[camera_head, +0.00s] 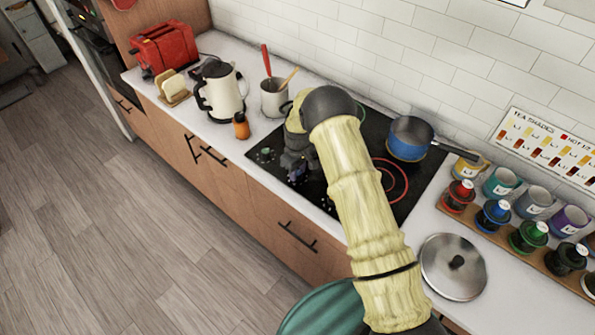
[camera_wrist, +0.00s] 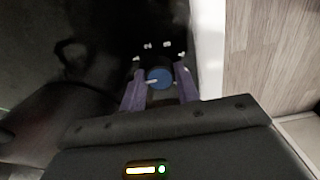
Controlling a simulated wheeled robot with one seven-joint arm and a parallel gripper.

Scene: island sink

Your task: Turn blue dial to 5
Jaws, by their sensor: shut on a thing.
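The blue dial (camera_wrist: 158,79) shows in the wrist view, on the dark cooktop near its front edge. A white pointer line on it points to the left of the picture. My gripper (camera_wrist: 161,86) has its two purple fingers on either side of the dial and is shut on it. In the head view my gripper (camera_head: 298,178) is low over the front of the black cooktop (camera_head: 408,192), and it largely hides the dial there. The numbers around the dial are too small and dark to read.
A blue pot (camera_head: 407,145) stands on the cooktop's back right. A green dial (camera_head: 265,153) is left of my gripper. A kettle (camera_head: 224,92) and an orange shaker (camera_head: 241,126) stand further left. A lid (camera_head: 440,275) and several jars lie right.

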